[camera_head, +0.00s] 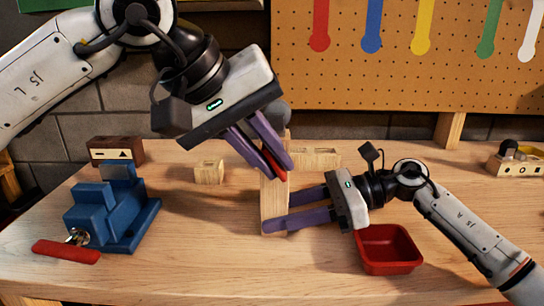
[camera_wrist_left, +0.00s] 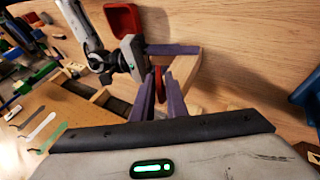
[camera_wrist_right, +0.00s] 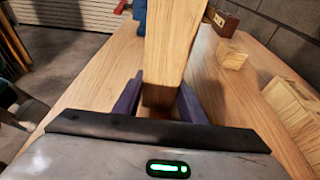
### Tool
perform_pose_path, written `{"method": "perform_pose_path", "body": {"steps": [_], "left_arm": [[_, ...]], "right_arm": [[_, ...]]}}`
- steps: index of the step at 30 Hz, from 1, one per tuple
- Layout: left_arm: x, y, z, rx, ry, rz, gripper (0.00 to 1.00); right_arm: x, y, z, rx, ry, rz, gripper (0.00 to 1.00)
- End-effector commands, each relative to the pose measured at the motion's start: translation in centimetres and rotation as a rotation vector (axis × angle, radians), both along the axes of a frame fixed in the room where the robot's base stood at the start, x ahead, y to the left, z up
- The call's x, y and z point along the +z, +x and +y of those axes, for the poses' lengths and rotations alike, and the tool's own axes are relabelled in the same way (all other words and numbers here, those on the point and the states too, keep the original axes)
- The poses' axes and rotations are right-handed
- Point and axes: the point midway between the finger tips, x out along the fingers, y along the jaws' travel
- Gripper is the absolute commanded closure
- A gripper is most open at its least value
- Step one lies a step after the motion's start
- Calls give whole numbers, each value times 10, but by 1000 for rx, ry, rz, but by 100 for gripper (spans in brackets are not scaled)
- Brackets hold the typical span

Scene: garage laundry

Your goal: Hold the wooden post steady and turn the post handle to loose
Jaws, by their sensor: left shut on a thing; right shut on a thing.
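The wooden post (camera_head: 272,208) stands upright on the bench in the middle of the head view. It fills the upper middle of the right wrist view (camera_wrist_right: 172,55). My right gripper (camera_head: 268,210) comes from the right with its purple fingers on either side of the post near its base, shut on it. The red post handle (camera_head: 270,165) is at the top of the post. My left gripper (camera_head: 280,175) reaches down from above and is shut on the handle. The handle shows between the left fingers in the left wrist view (camera_wrist_left: 158,84). The fingers hide part of the handle.
A blue vise (camera_head: 112,210) with a red handle (camera_head: 66,252) stands at the left. A red bin (camera_head: 388,248) sits beneath my right forearm. Wooden blocks (camera_head: 209,172) stand behind the post. A pegboard (camera_head: 400,85) with coloured tools hangs behind. The front middle of the bench is clear.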

Motion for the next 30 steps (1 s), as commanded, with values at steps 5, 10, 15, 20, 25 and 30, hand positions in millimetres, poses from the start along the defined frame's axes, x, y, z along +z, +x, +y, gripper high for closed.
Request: {"method": "perform_pose_path", "body": {"steps": [5, 10, 15, 20, 25, 30], "left_arm": [[-3, 0, 2, 1, -149, 5, 100], [-5, -1, 3, 1, -310, 5, 100], [-6, -1, 4, 2, -471, 8, 100], [-8, -1, 4, 1, -621, 9, 100], [-8, -1, 4, 1, -769, 9, 100], [-8, -2, 3, -2, -888, 7, 100]], "right_arm": [[-1, 0, 0, 0, -1, 0, 75], [-1, 0, 0, 0, -1, 0, 75], [-1, 0, 0, 0, -1, 0, 75], [-1, 0, 0, 0, -1, 0, 75], [0, 0, 0, 0, -1, 0, 75], [0, 0, 0, 0, -1, 0, 75]]}}
